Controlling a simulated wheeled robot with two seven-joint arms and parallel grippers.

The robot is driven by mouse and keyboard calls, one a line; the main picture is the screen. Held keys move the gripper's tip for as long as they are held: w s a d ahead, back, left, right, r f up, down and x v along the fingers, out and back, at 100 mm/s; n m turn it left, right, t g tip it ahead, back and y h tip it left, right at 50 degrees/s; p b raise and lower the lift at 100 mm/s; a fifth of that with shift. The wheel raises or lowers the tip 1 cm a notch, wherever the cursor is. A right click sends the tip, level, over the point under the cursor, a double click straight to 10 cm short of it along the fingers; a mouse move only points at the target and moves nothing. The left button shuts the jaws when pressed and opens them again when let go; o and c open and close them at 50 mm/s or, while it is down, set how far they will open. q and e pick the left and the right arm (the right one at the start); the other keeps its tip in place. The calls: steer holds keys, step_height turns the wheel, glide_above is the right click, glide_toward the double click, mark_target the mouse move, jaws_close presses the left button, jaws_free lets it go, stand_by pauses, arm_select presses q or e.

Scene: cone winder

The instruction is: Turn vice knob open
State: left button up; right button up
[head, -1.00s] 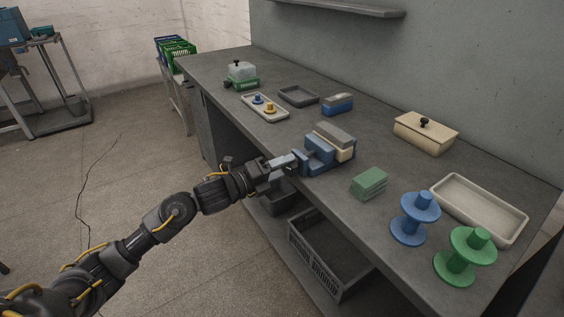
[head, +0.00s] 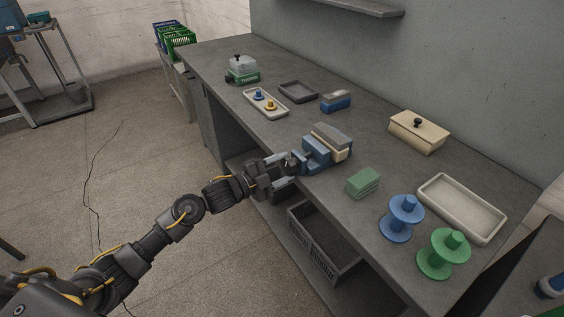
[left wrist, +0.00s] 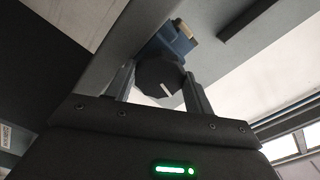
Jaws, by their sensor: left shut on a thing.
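The blue vice (head: 314,153) sits at the front edge of the workbench. A cream and grey block (head: 331,141) is at its back side. My left gripper (head: 291,163) reaches in from the left and is shut on the vice's dark knob. In the left wrist view the dark faceted knob (left wrist: 160,78) with a pale mark lies between the two fingers (left wrist: 160,92), and part of the blue vice (left wrist: 176,38) shows behind it. My right gripper is not in view.
The workbench (head: 300,118) holds green blocks (head: 362,182), a blue spool (head: 401,218), a green spool (head: 443,254), a cream tray (head: 461,207) and a lidded box (head: 419,131). A crate (head: 325,240) stands under the bench, below my arm.

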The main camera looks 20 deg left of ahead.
arm_select(q)
steer(key=shift+n+p, duration=0.6)
steer(key=shift+n, duration=0.4)
steer(key=shift+n+p, duration=0.3)
steer(key=shift+n, duration=0.1)
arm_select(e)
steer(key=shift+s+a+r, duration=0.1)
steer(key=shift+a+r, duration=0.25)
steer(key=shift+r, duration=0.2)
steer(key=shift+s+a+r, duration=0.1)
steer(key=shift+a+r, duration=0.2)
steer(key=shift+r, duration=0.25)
arm_select(q)
steer(key=o, duration=1)
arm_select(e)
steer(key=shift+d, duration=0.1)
